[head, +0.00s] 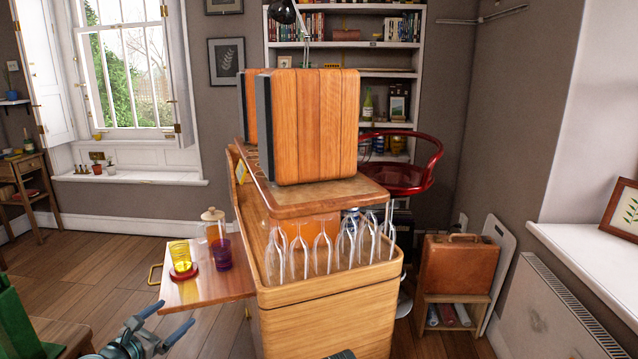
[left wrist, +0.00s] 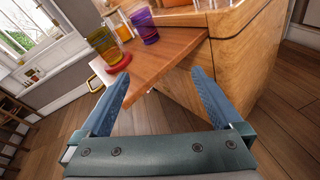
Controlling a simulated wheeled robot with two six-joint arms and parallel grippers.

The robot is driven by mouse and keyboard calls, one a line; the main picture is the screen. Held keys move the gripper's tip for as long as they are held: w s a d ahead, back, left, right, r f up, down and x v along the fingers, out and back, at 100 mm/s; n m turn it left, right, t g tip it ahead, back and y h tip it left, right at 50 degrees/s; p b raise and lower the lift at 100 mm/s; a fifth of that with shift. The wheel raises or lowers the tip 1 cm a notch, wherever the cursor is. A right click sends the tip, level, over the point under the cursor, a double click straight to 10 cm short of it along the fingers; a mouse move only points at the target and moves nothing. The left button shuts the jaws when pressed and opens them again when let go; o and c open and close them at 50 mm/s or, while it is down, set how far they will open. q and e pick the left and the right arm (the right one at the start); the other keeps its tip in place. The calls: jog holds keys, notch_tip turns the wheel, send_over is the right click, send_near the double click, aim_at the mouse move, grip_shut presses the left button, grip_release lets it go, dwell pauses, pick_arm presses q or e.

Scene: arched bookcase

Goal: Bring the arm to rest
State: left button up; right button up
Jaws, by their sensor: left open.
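My left gripper (head: 162,322) is at the lower left of the head view, in front of and below the drop-leaf shelf (head: 205,290). Its two blue fingers are spread apart with nothing between them, as the left wrist view (left wrist: 160,95) also shows. On the shelf stand a yellow glass (head: 180,255) on a red coaster (head: 184,272), a purple glass (head: 221,254) and a lidded clear jar (head: 211,226). The gripper touches none of them. A small dark piece at the bottom edge of the head view may be part of my right arm; no right fingers show.
The wooden bar cabinet (head: 325,310) stands in the middle, with several upside-down stemmed glasses (head: 322,250) and two wooden speaker-like boxes (head: 315,125) on top. A green object (head: 22,325) is at the lower left. Bare floor (head: 100,262) lies left of the shelf.

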pick_arm(q)
jog(key=s+d+f+m+g+h, duration=0.1)
jog(key=s+d+f+m+g, duration=0.35)
jog(key=d+m, duration=0.6)
jog(key=s+d+f+m+g+h, duration=0.1)
jog(key=d+f+m+g+h, duration=0.1)
jog(key=d+f+m+g, duration=0.8)
jog(key=s+d+f+m+y, duration=0.3)
jog(key=s+d+m+y, duration=0.55)
jog(key=s+m, duration=0.35)
notch_tip(320, 180, up, 30)
jog(key=p, duration=2.9)
jog(key=shift+f+m+g+p, duration=0.15)
jog(key=shift+m+g+p, duration=0.2)
jog(key=shift+g, duration=0.1)
